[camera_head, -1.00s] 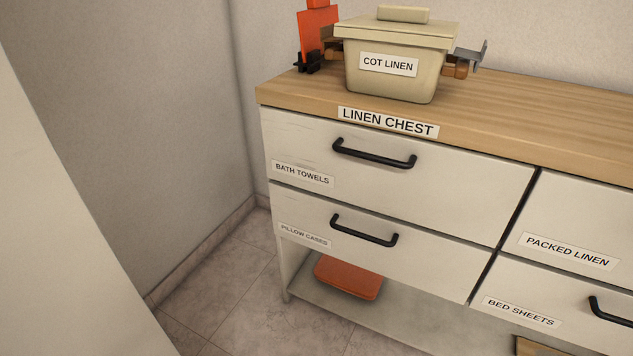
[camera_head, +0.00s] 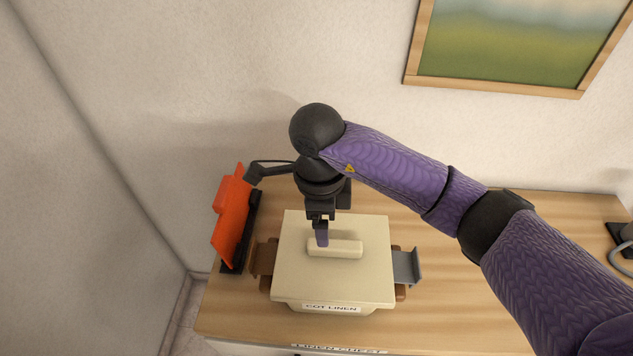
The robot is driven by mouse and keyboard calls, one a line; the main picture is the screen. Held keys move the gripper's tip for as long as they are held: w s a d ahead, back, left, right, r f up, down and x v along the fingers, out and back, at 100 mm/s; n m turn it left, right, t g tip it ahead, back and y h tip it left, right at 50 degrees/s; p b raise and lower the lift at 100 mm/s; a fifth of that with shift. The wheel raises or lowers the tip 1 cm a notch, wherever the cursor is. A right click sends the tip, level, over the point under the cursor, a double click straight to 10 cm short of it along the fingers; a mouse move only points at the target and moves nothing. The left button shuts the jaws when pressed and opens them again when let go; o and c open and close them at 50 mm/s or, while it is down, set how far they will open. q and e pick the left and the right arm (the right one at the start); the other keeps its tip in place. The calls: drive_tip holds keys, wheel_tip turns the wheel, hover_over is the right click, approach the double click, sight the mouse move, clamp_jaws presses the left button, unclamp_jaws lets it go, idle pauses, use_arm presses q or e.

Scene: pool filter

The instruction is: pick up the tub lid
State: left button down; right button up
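The tub lid (camera_head: 365,278) is a cream, flat lid with a raised bar handle (camera_head: 345,248) on its top. It sits on the cream tub labelled COT LINEN (camera_head: 331,308), on the chest top. My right gripper (camera_head: 322,240) points down from above at the left part of the handle. My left gripper is not in view.
The wooden chest top (camera_head: 470,290) is mostly clear right of the tub. An orange object with a black base (camera_head: 232,220) stands close left. A grey bracket (camera_head: 407,266) sits at the tub's right side. A framed picture (camera_head: 510,40) hangs on the wall behind.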

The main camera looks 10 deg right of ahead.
sight(335, 244)
drive_tip(key=shift+h, duration=0.4)
drive_tip(key=f, duration=0.3)
drive_tip(key=d+f, duration=0.1)
drive_tip(key=f, duration=0.2)
drive_tip(key=d+f, duration=0.1)
drive_tip(key=f, duration=0.1)
drive_tip(key=shift+w+d+f, duration=0.1)
drive_tip(key=shift+f, duration=0.3)
clamp_jaws()
